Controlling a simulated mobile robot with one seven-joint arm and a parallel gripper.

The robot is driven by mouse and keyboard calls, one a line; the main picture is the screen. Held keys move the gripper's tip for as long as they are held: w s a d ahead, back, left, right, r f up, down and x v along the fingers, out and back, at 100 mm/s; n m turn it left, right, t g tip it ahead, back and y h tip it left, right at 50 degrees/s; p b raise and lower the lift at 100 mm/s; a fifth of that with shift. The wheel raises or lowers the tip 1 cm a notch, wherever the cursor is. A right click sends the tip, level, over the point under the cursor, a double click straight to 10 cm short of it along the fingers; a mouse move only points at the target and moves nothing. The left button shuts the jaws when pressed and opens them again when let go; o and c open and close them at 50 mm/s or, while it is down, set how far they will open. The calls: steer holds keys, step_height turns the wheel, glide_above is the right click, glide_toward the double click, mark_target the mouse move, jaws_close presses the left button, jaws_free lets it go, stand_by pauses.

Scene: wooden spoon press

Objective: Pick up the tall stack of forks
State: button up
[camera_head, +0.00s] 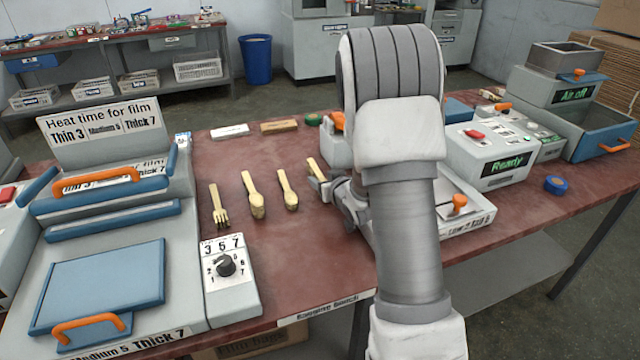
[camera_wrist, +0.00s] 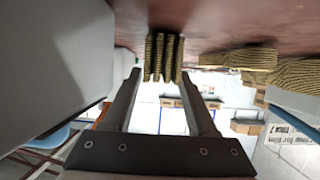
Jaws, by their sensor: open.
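A stack of wooden forks shows in the wrist view (camera_wrist: 165,54), its tines lined up between my fingertips. In the head view a wooden stack (camera_head: 316,168) runs in beside my gripper (camera_head: 343,193), its near end hidden by the gripper. My gripper also shows in the wrist view (camera_wrist: 161,76); its fingers are apart, one on each side of the forks. I cannot tell whether they touch. Another wooden fork stack (camera_head: 218,206) lies at the left of the row. Its height against the other is hard to judge.
Two spoon stacks (camera_head: 254,196) (camera_head: 287,190) lie between the fork stacks. The film heater (camera_head: 100,270) with its dial box (camera_head: 230,275) stands left. A grey press (camera_head: 468,200) lies close right of my gripper. The red table (camera_head: 290,255) is clear in front of the spoons.

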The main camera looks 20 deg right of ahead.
steer(key=shift+x, duration=0.8)
steer(key=shift+c, duration=0.3)
jaws_close()
